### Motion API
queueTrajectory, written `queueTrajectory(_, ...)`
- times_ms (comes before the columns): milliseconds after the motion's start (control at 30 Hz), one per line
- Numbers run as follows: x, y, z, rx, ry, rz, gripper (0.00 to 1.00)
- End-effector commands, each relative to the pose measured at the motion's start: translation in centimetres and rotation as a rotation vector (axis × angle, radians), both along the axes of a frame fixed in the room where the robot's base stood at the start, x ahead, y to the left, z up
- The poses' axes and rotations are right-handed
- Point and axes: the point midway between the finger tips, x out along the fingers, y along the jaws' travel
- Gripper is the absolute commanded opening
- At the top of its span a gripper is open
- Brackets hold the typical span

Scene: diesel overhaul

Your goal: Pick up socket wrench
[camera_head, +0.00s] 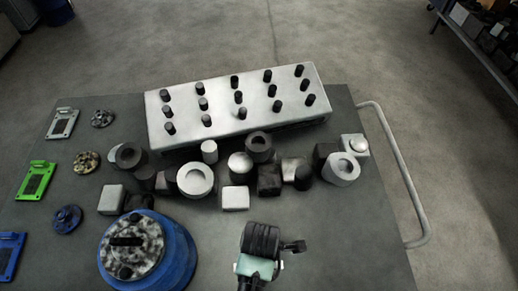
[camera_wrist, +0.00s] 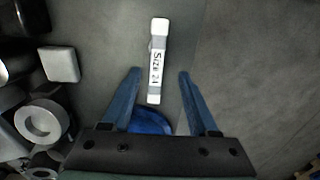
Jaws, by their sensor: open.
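A narrow pale bar (camera_wrist: 159,40) with a printed "Size 24" label lies on the dark table top in the wrist view. It may be the socket wrench; I cannot tell its full shape. My gripper (camera_wrist: 160,72) is open, with its two blue fingers on either side of the bar's lower end in the picture. The fingers look empty and I cannot tell how far above the bar they are. A blue rounded thing (camera_wrist: 150,121) shows behind the bar's lower end, partly hidden by the gripper body. In the head view my wrist hides this spot.
Several cylinders, rings and blocks, such as a white block (camera_head: 235,198) and a white ring (camera_head: 196,179), crowd the table's middle. A pale rack (camera_head: 220,115) with black pegs stands behind. A blue drum (camera_head: 175,260) is at front left.

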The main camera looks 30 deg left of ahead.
Motion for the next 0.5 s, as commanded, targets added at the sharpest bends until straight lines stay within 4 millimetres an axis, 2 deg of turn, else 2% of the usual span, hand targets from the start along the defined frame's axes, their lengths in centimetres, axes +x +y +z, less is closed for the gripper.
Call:
queueTrajectory(133,0.0,0.0,-2.3,-0.001,0.001,-0.001,0.6)
queueTrajectory(367,0.1,0.1,-3.7,0.0,-0.002,-0.002,0.6)
queueTrajectory(500,0.1,0.3,-5.1,0.0,0.0,-0.001,0.6)
